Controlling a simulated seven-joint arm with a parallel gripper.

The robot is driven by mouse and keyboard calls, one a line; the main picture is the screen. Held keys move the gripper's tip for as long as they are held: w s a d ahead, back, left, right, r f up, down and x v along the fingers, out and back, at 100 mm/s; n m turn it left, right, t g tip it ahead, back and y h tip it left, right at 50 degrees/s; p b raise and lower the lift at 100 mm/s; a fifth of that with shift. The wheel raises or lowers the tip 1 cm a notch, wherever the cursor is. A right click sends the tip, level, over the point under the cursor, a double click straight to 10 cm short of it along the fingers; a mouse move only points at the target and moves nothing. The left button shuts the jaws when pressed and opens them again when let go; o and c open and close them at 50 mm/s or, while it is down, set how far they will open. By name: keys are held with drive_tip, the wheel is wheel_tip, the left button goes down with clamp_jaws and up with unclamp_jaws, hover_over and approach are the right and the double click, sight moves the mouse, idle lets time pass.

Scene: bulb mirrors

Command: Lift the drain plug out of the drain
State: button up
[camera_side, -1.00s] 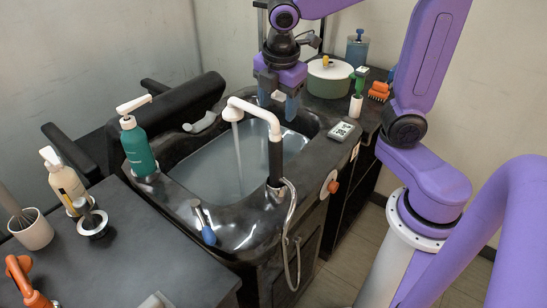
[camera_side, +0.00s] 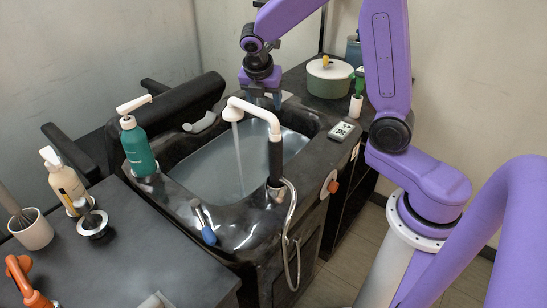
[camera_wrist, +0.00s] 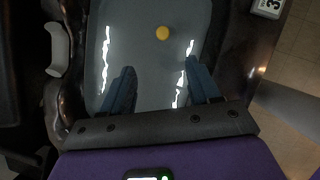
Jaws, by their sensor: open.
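A small round yellow-orange disc (camera_wrist: 162,33) shows in the basin in the wrist view, apparently the drain plug. I cannot make it out in the side view, and the drain itself does not show. The black basin (camera_side: 182,213) holds greyish water (camera_side: 205,170), and a stream falls from the white spout. My gripper (camera_side: 263,100) hangs over the basin's far end with its blue fingers apart and pointing down. In the wrist view my gripper (camera_wrist: 160,68) is empty, with the disc beyond its fingertips, roughly in line with the gap between them.
The white and black faucet (camera_side: 275,155) rises at the basin's near right side. A digital timer (camera_side: 341,131) lies on the right rim. A green pot (camera_side: 329,80) stands behind. A teal pump bottle (camera_side: 138,150) stands left, and a blue-handled tool (camera_side: 207,234) rests at the front rim.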

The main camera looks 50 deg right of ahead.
drive_tip(key=x, duration=1.2)
drive_tip(key=s+x, duration=0.1)
drive_tip(key=x, duration=0.5)
drive_tip(key=shift+a+f, duration=0.2)
drive_tip(key=shift+f, duration=0.4)
drive_tip(key=shift+x, duration=0.75)
drive_tip(key=shift+w, duration=0.1)
clamp_jaws()
